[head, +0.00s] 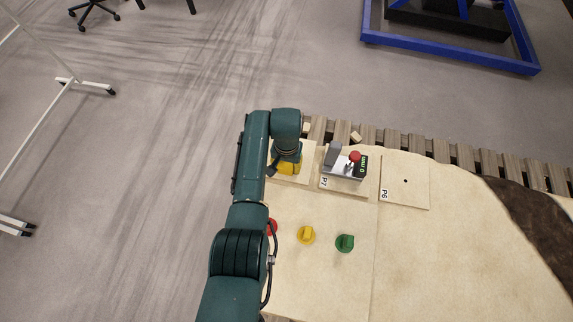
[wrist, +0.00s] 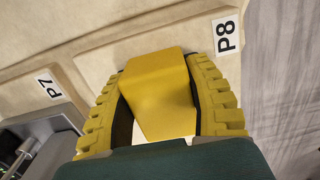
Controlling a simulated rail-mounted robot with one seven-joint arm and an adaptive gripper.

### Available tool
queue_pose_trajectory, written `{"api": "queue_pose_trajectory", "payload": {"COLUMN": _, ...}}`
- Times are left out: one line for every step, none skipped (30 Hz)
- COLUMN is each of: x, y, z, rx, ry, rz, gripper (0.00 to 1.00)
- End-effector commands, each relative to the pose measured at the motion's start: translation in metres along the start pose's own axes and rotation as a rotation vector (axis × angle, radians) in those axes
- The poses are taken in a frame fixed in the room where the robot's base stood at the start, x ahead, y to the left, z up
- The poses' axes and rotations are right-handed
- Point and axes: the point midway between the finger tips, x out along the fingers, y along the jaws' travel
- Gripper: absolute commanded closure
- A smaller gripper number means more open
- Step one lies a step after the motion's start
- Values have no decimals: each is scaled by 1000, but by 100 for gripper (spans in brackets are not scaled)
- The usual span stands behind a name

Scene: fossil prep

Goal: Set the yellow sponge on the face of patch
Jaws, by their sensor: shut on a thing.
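The yellow sponge (wrist: 158,95) is a smooth block in the wrist view. My gripper (wrist: 165,100) is shut on it, one ribbed yellow finger along each side. Beyond it lies a pale square patch with the label P8 (wrist: 227,35). The sponge covers part of this patch, and I cannot tell whether they touch. In the head view my gripper (head: 287,168) is over the leftmost patch (head: 304,166), and my arm hides part of it. Sponge and fingers are hard to tell apart there.
Patch P7 (head: 327,186) bears a grey device (head: 344,167) with a red ball and a dark display. Patch P6 (head: 412,188) is bare except for a small dark dot. Red (head: 273,227), yellow (head: 306,235) and green (head: 345,243) knobs stand in front. Wooden slats (head: 415,146) edge the back.

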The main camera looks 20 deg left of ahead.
Motion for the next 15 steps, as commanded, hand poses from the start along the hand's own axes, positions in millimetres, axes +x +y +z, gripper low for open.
{"api": "queue_pose_trajectory", "payload": {"x": 3, "y": 0, "z": 0, "rx": 0, "ry": -1, "rz": 0, "gripper": 47}}
{"api": "queue_pose_trajectory", "payload": {"x": 2, "y": 0, "z": 0, "rx": 0, "ry": -1, "rz": 0, "gripper": 41}}
{"api": "queue_pose_trajectory", "payload": {"x": 2, "y": 0, "z": 0, "rx": 0, "ry": -1, "rz": 0, "gripper": 34}}
{"api": "queue_pose_trajectory", "payload": {"x": 2, "y": 0, "z": 0, "rx": 0, "ry": -1, "rz": 0, "gripper": 28}}
{"api": "queue_pose_trajectory", "payload": {"x": 2, "y": 0, "z": 0, "rx": 0, "ry": -1, "rz": 0, "gripper": 24}}
{"api": "queue_pose_trajectory", "payload": {"x": 2, "y": 0, "z": 0, "rx": 0, "ry": -1, "rz": 0, "gripper": 24}}
{"api": "queue_pose_trajectory", "payload": {"x": 2, "y": 0, "z": 0, "rx": 0, "ry": -1, "rz": 0, "gripper": 24}}
{"api": "queue_pose_trajectory", "payload": {"x": 2, "y": 0, "z": 0, "rx": 0, "ry": -1, "rz": 0, "gripper": 24}}
{"api": "queue_pose_trajectory", "payload": {"x": 2, "y": 0, "z": 0, "rx": 0, "ry": -1, "rz": 0, "gripper": 24}}
{"api": "queue_pose_trajectory", "payload": {"x": 2, "y": 0, "z": 0, "rx": 0, "ry": -1, "rz": 0, "gripper": 24}}
{"api": "queue_pose_trajectory", "payload": {"x": 2, "y": 0, "z": 0, "rx": 0, "ry": -1, "rz": 0, "gripper": 24}}
{"api": "queue_pose_trajectory", "payload": {"x": 1, "y": 0, "z": 0, "rx": 0, "ry": -1, "rz": 0, "gripper": 24}}
{"api": "queue_pose_trajectory", "payload": {"x": 1, "y": 0, "z": 0, "rx": 0, "ry": -1, "rz": 0, "gripper": 24}}
{"api": "queue_pose_trajectory", "payload": {"x": -1, "y": 0, "z": 0, "rx": 0, "ry": 0, "rz": 0, "gripper": 24}}
{"api": "queue_pose_trajectory", "payload": {"x": -5, "y": 0, "z": 0, "rx": 0, "ry": 0, "rz": 0, "gripper": 24}}
